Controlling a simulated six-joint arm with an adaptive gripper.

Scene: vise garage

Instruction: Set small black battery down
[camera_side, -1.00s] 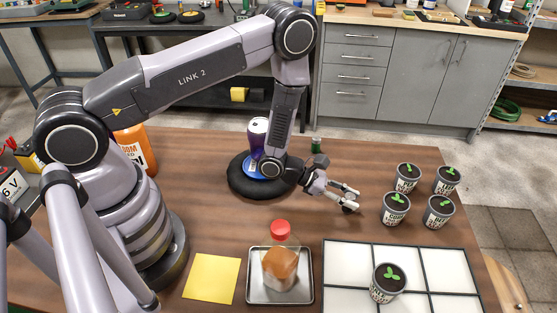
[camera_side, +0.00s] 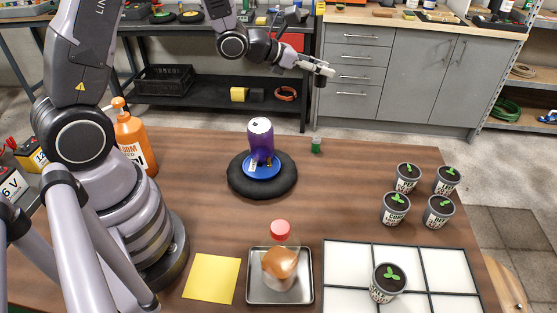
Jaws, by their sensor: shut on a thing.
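My gripper (camera_side: 324,69) is raised high above the back of the brown table, over its far edge, and points right. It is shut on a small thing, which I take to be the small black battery. The battery is hard to make out between the fingertips at this size. No small black battery shows lying on the tabletop (camera_side: 350,185).
A purple can (camera_side: 261,140) stands on a blue disc on a black round pad (camera_side: 248,189). A green vial (camera_side: 316,145), a tray (camera_side: 253,296) with a red-capped bottle (camera_side: 281,262), yellow paper (camera_side: 211,279), seedling cups (camera_side: 396,209) and a white grid (camera_side: 347,258) surround clear table.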

